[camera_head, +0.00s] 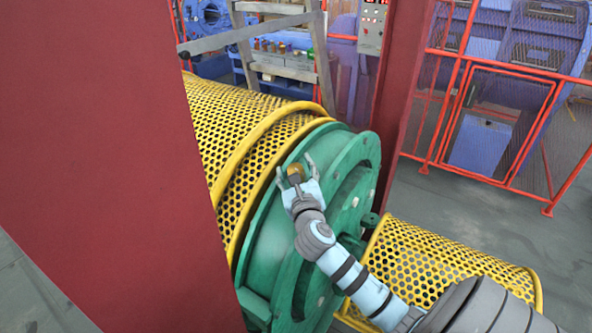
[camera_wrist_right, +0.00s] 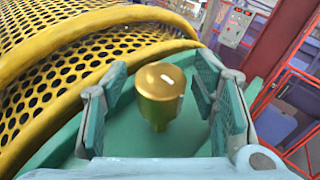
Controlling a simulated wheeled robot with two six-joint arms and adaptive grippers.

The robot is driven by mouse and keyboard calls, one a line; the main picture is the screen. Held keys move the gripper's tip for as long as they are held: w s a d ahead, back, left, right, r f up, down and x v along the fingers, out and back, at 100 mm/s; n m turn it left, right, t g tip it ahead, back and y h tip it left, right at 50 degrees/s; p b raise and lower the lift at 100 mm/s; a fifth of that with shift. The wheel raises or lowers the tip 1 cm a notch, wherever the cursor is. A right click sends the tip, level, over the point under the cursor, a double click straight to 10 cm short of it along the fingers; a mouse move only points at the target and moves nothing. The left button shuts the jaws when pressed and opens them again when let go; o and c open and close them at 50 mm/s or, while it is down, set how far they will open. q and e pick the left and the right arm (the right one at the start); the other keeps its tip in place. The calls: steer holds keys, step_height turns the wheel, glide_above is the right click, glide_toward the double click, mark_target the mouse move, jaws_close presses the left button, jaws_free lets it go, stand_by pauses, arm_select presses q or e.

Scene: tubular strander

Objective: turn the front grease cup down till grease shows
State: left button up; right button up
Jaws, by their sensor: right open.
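The front grease cup (camera_wrist_right: 161,92) is a brass, knob-shaped cup standing on the green housing (camera_wrist_right: 112,135). In the head view the cup (camera_head: 295,173) is small and sits near the top of the green round housing (camera_head: 262,235). My right gripper (camera_head: 295,172) reaches it from the lower right. In the right wrist view the right gripper (camera_wrist_right: 160,100) is open, with one pad on each side of the cup and a visible gap at both sides. Whether any grease shows cannot be told. My left gripper is not in view.
Yellow perforated guards (camera_head: 240,115) lie behind the housing, and another guard (camera_head: 440,262) is at the lower right. A dark red panel (camera_head: 120,150) fills the left, and a red post (camera_head: 400,85) stands behind. Red mesh fencing (camera_head: 500,110) and a control box (camera_head: 371,27) are farther back.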

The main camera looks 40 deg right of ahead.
steer(key=c, duration=1.2)
steer(key=shift+f+m+h, duration=0.2)
steer(key=shift+m+h, duration=0.2)
steer(key=shift+h, duration=0.2)
steer(key=shift+f+m+g+h+b, duration=0.1)
steer(key=shift+m+g+h+b, duration=0.8)
steer(key=shift+m+h, duration=0.25)
steer(key=m+g+h+b, duration=0.2)
steer(key=m+g+h, duration=0.2)
steer(key=shift+f+m+b, duration=0.1)
steer(key=shift+m+b, duration=0.2)
steer(key=shift+m, duration=0.05)
steer(key=m+g+h+b, duration=0.1)
steer(key=m+g+b, duration=0.4)
steer(key=g, duration=0.1)
steer(key=m+g+h+b, duration=0.1)
steer(key=m+g+b, duration=0.4)
steer(key=m+g, duration=0.1)
steer(key=shift+g, duration=0.4)
steer(key=shift+r+m+g+y+b, duration=0.2)
steer(key=shift+m+g+y+b, duration=0.25)
steer(key=shift+m+g+b, duration=0.6)
